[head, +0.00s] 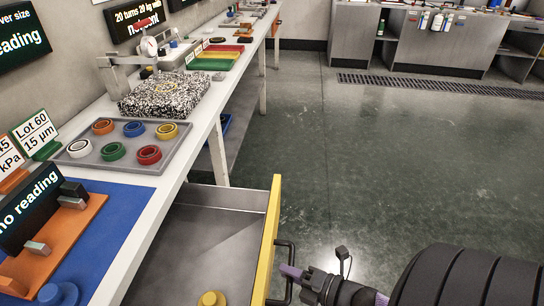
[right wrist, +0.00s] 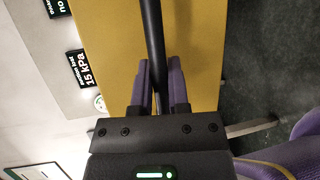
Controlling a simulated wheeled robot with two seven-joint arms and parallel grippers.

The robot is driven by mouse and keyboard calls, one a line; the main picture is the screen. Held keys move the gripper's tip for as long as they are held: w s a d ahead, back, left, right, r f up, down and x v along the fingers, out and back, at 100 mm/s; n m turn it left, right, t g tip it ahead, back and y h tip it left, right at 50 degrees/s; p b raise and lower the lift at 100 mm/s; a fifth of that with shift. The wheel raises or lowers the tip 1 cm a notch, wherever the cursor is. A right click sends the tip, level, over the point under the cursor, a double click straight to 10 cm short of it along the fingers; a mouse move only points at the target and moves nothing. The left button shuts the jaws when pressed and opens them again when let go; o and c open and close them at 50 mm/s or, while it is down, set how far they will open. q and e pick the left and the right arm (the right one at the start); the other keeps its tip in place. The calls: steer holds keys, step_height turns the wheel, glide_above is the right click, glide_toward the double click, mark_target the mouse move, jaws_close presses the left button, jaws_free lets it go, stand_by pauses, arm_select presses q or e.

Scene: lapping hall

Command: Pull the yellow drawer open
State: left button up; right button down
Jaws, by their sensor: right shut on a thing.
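The yellow drawer's front (head: 267,245) stands well out from the bench, so the drawer is open and its grey inside (head: 205,235) shows. A black bar handle (head: 291,262) is on the outer face of the front. My right gripper (head: 290,271) is shut on this handle, coming from the right. In the right wrist view, the black handle (right wrist: 153,40) runs between the purple fingers of my right gripper (right wrist: 158,80), with the yellow front (right wrist: 195,45) behind. My left gripper is not in view.
A yellow round piece (head: 211,299) lies in the drawer. The white bench (head: 190,150) on the left bears a grey tray (head: 110,168) of coloured rings, a speckled block (head: 163,95) and a blue mat (head: 125,205). The floor (head: 350,160) to the right is clear.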

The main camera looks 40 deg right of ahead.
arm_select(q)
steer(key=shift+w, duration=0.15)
arm_select(e)
steer(key=shift+s+d, duration=0.3)
steer(key=shift+s, duration=0.05)
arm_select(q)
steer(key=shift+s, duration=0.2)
arm_select(e)
steer(key=c, duration=0.6)
jaws_free()
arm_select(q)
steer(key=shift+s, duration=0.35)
